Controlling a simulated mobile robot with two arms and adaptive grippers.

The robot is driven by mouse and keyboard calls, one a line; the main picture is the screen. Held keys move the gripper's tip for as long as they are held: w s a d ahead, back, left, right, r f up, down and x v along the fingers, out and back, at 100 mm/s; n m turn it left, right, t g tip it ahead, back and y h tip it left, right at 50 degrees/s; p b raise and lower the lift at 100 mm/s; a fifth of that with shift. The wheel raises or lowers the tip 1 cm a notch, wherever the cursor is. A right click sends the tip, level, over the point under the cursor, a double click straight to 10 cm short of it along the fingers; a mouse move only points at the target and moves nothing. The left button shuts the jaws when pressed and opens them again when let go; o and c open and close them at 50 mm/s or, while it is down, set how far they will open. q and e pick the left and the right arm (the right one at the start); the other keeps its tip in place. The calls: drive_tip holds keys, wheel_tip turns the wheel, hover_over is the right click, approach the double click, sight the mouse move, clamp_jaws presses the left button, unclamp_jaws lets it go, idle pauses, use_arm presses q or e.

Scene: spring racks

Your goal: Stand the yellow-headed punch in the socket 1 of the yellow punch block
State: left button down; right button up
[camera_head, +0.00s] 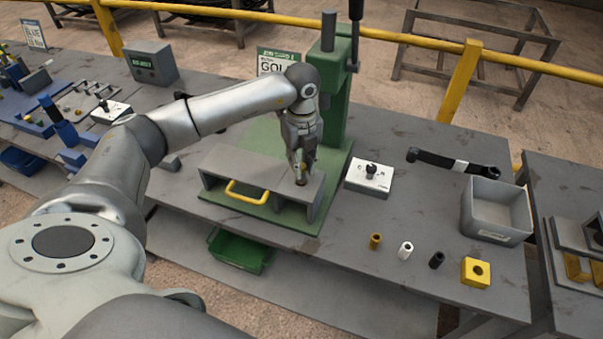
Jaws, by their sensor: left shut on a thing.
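My left gripper (302,163) points down over the right part of the grey press fixture (225,160). It is shut on a slim part that appears to be the yellow-headed punch (302,181). The fingers hide most of it; a hint of yellow shows between them and a dark reddish end below. I cannot tell whether that end touches the fixture. A yellow block (475,272) with one dark round hole in its top stands at the front right of the bench; I cannot make out a socket number. My right gripper is not in view.
A green press column (335,90) rises behind my gripper. A yellow handle (247,191) is on the fixture's front. A control box (369,178), a black lever (455,163) and a grey bin (496,208) stand right. Small yellow, white and black cylinders (405,250) stand in front.

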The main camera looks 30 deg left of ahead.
use_arm(q)
drive_tip(key=shift+r+p, duration=1.5)
drive_tip(key=shift+r, duration=1.1)
